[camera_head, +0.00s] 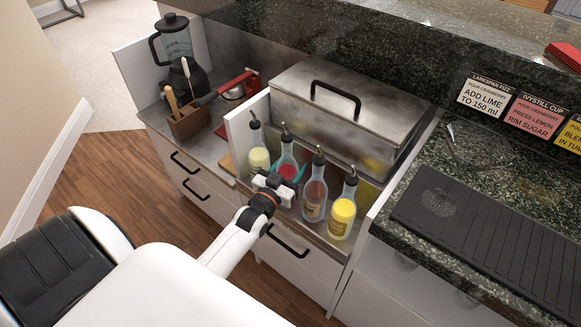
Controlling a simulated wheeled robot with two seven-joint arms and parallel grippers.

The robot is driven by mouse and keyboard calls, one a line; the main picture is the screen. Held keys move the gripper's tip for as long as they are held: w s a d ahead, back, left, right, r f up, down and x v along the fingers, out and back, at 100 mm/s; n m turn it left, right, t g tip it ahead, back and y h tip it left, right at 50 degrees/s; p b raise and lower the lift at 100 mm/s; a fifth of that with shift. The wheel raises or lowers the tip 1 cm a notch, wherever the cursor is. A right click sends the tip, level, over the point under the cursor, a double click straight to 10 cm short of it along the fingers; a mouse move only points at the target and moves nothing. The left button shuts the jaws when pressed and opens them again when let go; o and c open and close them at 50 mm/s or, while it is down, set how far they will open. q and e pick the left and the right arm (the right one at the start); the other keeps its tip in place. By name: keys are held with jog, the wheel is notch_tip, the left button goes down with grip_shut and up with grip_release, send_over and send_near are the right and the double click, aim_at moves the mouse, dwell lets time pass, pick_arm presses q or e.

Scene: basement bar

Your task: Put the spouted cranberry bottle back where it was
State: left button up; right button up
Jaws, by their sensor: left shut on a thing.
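The spouted cranberry bottle (287,158), clear with red liquid and a dark spout, stands upright in a row of spouted bottles on the counter in front of the steel bin. My left gripper (282,184) reaches it from the front and is shut on its body. The gripper hides the bottle's lower part, so I cannot tell whether its base touches the surface. My right gripper is not in view.
A pale-yellow bottle (258,157) is left of it; a brownish bottle (314,200) and a yellow bottle (342,216) are close on its right. The lidded steel bin (335,118) is behind. A white divider (238,143) bounds the left end. A dark mat (480,235) lies right.

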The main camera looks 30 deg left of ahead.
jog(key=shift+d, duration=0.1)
pick_arm(q)
jog(key=shift+f, duration=0.1)
jog(key=o, duration=1.3)
jog(key=shift+o, duration=0.7)
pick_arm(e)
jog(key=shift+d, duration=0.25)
pick_arm(q)
jog(key=shift+s, duration=0.1)
jog(key=s+d, duration=0.1)
jog(key=s, duration=1)
jog(key=shift+s, duration=0.4)
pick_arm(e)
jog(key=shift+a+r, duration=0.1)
pick_arm(q)
jog(key=shift+f, duration=0.1)
